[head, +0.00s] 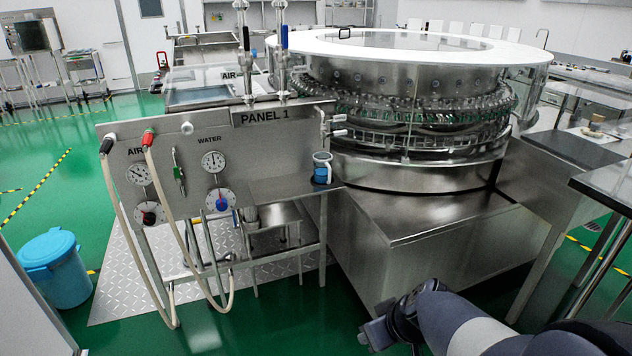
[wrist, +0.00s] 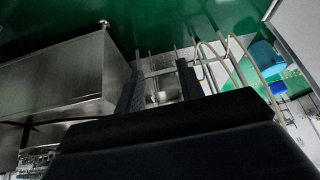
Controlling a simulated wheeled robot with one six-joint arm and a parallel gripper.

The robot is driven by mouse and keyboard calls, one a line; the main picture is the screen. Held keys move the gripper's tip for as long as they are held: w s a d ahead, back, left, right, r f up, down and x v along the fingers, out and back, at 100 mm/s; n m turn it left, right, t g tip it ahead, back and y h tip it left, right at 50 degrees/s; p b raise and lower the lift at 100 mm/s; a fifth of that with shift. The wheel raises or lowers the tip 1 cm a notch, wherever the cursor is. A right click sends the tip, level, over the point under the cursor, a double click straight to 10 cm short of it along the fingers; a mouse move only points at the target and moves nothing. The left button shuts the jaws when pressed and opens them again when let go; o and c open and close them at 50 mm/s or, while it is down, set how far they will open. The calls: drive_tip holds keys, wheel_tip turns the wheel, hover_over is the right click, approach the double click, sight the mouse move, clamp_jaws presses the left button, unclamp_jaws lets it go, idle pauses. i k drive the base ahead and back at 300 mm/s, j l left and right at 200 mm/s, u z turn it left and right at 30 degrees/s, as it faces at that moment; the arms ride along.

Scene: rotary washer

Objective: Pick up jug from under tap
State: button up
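The jug (head: 322,168) is a small blue and clear vessel standing upright on a steel shelf (head: 285,188) at the right end of Panel 1. Small taps (head: 338,125) stick out of the panel's right edge above it. My gripper (head: 372,334) is low at the bottom of the head view, in front of the washer and well below and to the right of the jug. In the wrist view the two dark fingers (wrist: 158,82) stand apart with nothing between them. I cannot make out the jug in the wrist view.
The round washer (head: 410,120) full of glass bottles stands behind a steel base (head: 430,230). Panel 1 (head: 205,165) has gauges and hanging hoses (head: 130,240). A blue bin (head: 57,270) stands at left. Steel tables (head: 612,185) are at right. Green floor shows in front.

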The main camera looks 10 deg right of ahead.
sight(322, 161)
drive_tip(key=i+z, duration=0.1)
drive_tip(key=i, duration=0.85)
drive_tip(key=i+j+z, duration=0.1)
drive_tip(key=i, duration=0.8)
drive_tip(key=j, duration=0.1)
